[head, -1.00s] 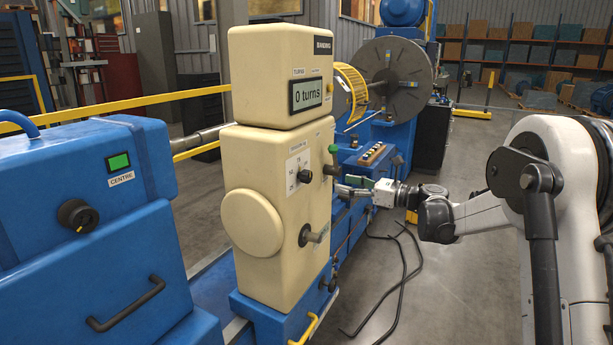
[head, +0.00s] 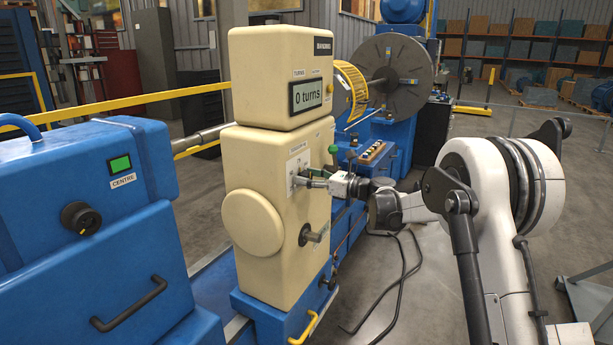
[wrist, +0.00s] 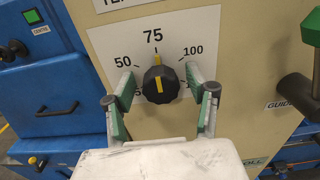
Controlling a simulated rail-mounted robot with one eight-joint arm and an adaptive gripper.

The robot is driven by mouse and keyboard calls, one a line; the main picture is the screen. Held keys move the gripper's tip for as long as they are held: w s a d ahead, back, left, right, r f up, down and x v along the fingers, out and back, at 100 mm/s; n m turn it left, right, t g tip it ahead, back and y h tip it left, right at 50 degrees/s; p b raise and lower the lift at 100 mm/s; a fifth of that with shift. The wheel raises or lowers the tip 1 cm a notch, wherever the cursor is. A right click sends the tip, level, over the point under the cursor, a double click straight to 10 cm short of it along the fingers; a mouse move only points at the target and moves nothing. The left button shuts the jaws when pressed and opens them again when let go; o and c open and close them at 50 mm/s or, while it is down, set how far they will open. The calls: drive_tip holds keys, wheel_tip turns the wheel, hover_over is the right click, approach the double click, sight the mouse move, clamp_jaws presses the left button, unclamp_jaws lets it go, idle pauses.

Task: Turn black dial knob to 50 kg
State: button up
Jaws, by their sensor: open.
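The black dial knob (wrist: 160,88) is on the cream panel in the wrist view. Its yellow pointer line stands nearly upright, toward the 75 mark (wrist: 152,36). The 50 mark (wrist: 122,62) is to its upper left and the 100 mark (wrist: 193,51) to its upper right. Lower marks are partly covered by my fingers. My gripper (head: 306,180) is at the cream machine's (head: 262,265) dial plate in the head view, where it hides the knob. In the wrist view its green-and-grey fingers are open, one on each side of the knob; contact cannot be told.
A green-knobbed lever (head: 334,150) rises close above my gripper. A grey shaft (head: 312,236) sticks out below. A dark handle (wrist: 297,90) is at the right in the wrist view. A blue cabinet (head: 90,270) stands left; open floor lies right.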

drive_tip(key=shift+w+a, duration=0.15)
drive_tip(key=shift+a, duration=0.1)
drive_tip(key=c, duration=1.2)
